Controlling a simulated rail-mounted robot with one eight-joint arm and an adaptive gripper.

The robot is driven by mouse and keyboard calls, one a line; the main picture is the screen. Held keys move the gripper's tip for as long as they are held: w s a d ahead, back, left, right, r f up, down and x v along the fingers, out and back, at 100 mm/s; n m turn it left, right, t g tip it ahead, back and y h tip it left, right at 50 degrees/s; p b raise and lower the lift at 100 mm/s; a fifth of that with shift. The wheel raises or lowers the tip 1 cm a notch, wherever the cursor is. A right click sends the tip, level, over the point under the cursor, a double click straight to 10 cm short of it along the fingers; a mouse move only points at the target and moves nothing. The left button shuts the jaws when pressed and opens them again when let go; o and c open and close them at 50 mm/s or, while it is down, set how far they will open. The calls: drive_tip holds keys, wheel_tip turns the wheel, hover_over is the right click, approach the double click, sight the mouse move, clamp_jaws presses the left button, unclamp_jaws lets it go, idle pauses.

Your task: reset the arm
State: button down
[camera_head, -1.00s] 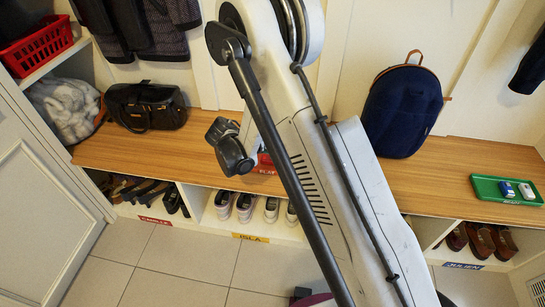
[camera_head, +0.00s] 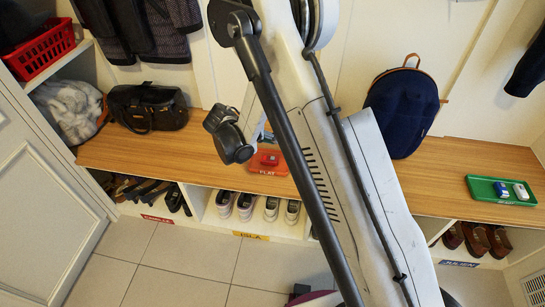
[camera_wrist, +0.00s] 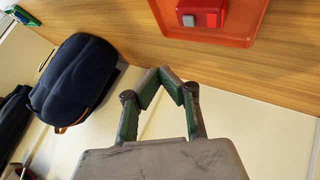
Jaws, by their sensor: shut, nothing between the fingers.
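My gripper (camera_wrist: 160,77) is in the wrist view, its two fingers brought together at the tips with nothing between them. It is over or in front of the bench, apart from the red tray (camera_wrist: 215,38), which carries a small red-and-grey item (camera_wrist: 202,14). In the head view my white arm crosses the middle of the picture from top to bottom. The fingers cannot be made out there. The tray, labelled PLAY, shows (camera_head: 260,168) just left of the arm on the bench.
The wooden bench (camera_head: 150,154) runs across above shoe cubbies with several pairs of shoes. A black bag (camera_head: 148,108) stands at left, a navy backpack (camera_head: 401,108) and a green tray (camera_head: 484,197) at right. A red basket (camera_head: 38,50) sits upper left.

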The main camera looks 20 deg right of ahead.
idle(0.3)
drive_tip(key=s+d+r+n+y, duration=0.1)
drive_tip(key=s+r, duration=0.3)
drive_tip(key=r, duration=0.3)
drive_tip(key=s+r+n+t+y, duration=0.1)
drive_tip(key=s+r+y, duration=0.15)
drive_tip(key=r, duration=0.35)
drive_tip(key=s+d+r+n+y, duration=0.1)
drive_tip(key=s+r, duration=0.3)
drive_tip(key=r, duration=0.3)
drive_tip(key=s+a+r+n+t+y, duration=0.1)
drive_tip(key=s+r+t+y, duration=0.15)
drive_tip(key=s, duration=0.75)
drive_tip(key=s+a+r+n+t+y, duration=0.15)
drive_tip(key=s+r, duration=0.25)
drive_tip(key=s, duration=0.6)
wheel_tip(320, 180, up, 15)
drive_tip(key=p, duration=1.5)
drive_tip(key=shift+w+d+f, duration=0.15)
drive_tip(key=shift+w+d, duration=0.05)
drive_tip(key=shift+d, duration=0.25)
